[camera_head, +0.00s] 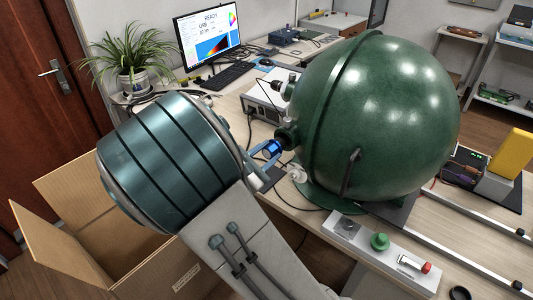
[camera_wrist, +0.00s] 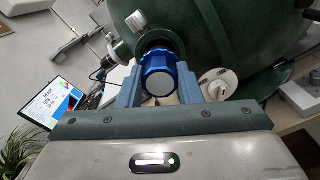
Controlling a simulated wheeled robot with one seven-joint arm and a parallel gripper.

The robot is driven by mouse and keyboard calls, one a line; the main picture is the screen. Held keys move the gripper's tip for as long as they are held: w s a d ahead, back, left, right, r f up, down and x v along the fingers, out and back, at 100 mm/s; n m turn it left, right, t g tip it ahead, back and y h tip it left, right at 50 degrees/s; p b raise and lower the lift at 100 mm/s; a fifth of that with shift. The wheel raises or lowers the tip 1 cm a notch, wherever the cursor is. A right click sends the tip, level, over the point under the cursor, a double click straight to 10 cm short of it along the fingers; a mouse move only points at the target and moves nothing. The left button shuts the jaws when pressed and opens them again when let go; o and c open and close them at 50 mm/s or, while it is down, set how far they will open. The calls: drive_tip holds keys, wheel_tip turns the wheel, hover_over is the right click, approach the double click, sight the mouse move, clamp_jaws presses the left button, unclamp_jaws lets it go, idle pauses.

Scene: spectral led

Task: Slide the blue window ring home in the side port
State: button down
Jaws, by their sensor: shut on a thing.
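The blue window ring (camera_wrist: 157,75) sits between the two fingers of my gripper (camera_wrist: 160,86), which is shut on it. It has a pale round face turned to the wrist camera. The side port (camera_wrist: 156,42) is a dark green collar on the big green sphere (camera_head: 390,110), directly in line with the ring. In the head view the blue ring (camera_head: 274,146) is at the mouth of the port (camera_head: 288,137), and my gripper (camera_head: 268,151) reaches it from the left. I cannot tell how deep the ring is in the port.
A knob (camera_wrist: 136,21) stands beside the port, and a white round fitting (camera_wrist: 218,84) is close to the right finger. A grey instrument box (camera_head: 265,100) is behind. A control panel (camera_head: 380,250) lies in front of the sphere. An open cardboard box (camera_head: 75,235) stands at left.

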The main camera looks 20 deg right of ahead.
sight(275, 147)
drive_tip(key=shift+w+d, duration=0.15)
drive_tip(key=shift+x, duration=1.3)
drive_tip(key=shift+w+d, duration=0.2)
drive_tip(key=shift+d, duration=0.05)
idle(0.7)
drive_tip(key=c, duration=0.9)
unclamp_jaws()
drive_tip(key=shift+c, duration=0.2)
drive_tip(key=b+v, duration=0.1)
drive_tip(key=v, duration=1.2)
drive_tip(key=shift+s+a, duration=0.25)
drive_tip(key=shift+a, duration=0.05)
